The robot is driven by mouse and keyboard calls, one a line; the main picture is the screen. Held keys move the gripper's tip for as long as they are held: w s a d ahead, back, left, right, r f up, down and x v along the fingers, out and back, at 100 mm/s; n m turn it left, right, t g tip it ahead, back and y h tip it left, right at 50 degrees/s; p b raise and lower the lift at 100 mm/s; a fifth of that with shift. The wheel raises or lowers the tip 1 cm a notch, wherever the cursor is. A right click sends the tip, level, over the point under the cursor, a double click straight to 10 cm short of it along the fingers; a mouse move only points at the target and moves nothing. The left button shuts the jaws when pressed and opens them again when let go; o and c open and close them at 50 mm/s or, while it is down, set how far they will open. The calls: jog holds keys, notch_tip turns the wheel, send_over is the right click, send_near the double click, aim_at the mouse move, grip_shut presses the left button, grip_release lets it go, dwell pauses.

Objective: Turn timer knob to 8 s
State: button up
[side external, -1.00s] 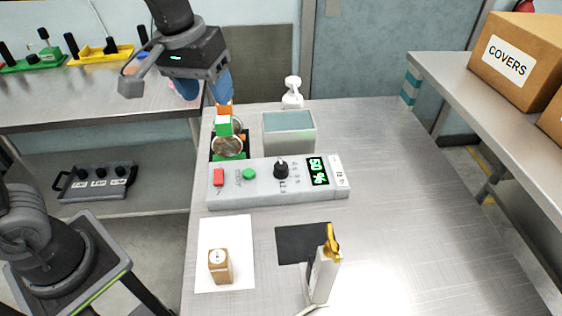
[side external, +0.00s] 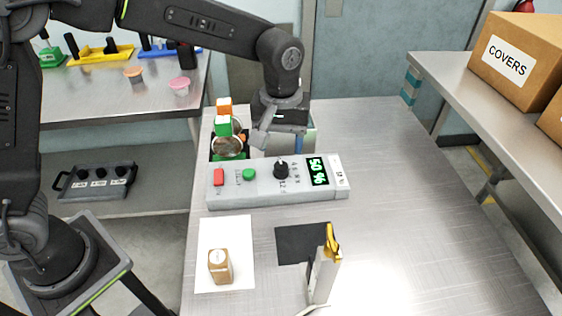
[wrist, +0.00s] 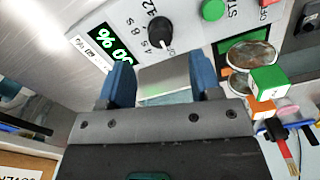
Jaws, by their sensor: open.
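The black timer knob (side external: 281,170) sits on the grey control box (side external: 262,193), between the green button (side external: 249,174) and the lit green display (side external: 317,171). My gripper (wrist: 162,78) is open and empty, with blue fingers apart in the wrist view.
A brown block (side external: 220,266) and a yellow-topped stand (side external: 326,265) are in front. The table's right side is clear.

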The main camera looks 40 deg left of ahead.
aim_at(281, 165)
notch_tip(281, 165, down, 6)
jog(key=shift+f, duration=0.1)
dwell(0.4)
jog(key=c, duration=0.9)
